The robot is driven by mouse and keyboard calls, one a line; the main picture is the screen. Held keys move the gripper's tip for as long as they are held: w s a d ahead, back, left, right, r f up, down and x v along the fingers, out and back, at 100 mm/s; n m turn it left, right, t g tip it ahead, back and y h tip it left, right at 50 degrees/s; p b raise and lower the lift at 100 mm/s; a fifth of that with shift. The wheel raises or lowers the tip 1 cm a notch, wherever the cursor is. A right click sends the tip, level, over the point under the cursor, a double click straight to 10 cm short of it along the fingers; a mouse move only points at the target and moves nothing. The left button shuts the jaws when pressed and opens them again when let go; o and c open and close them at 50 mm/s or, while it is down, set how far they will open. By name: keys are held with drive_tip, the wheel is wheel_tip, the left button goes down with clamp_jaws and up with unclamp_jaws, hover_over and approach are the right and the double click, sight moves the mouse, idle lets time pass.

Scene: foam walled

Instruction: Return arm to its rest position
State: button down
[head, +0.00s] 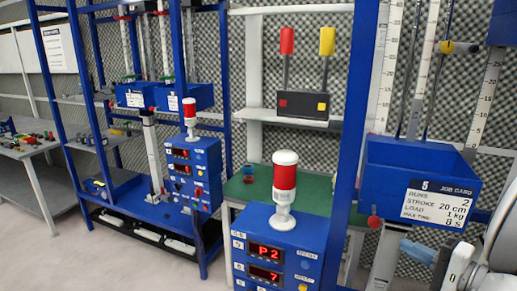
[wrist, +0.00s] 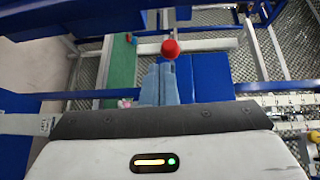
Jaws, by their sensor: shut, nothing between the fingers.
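My gripper (head: 408,246) is at the lower right of the head view, just below a blue box (head: 390,170) with a job card on its front. In the wrist view my gripper (wrist: 159,66) shows its blue-grey fingers together, with nothing held. A red round knob (wrist: 170,48) appears close by the fingertips there; whether they touch is unclear. A red knob (head: 374,222) also shows at the box's lower left corner in the head view. Most of my arm is out of frame.
A blue control cabinet (head: 275,258) with a red and white lamp (head: 285,188) stands left of my gripper. A blue upright post (head: 353,130) rises between them. A green bench (head: 240,200) lies behind. Open floor (head: 70,250) is at far left.

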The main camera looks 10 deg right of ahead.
drive_tip(key=a+f+n+g+y, duration=0.3)
drive_tip(key=a+g, duration=0.5)
drive_tip(key=a, duration=0.6)
drive_tip(key=s+a+f+n+g+h, duration=0.2)
drive_tip(key=s+a+n+g+h, duration=0.2)
drive_tip(key=a+n+h, duration=0.5)
drive_tip(key=shift+s+a+n+h, duration=0.4)
drive_tip(key=shift+s+a+h, duration=0.05)
drive_tip(key=shift+s+h, duration=0.6)
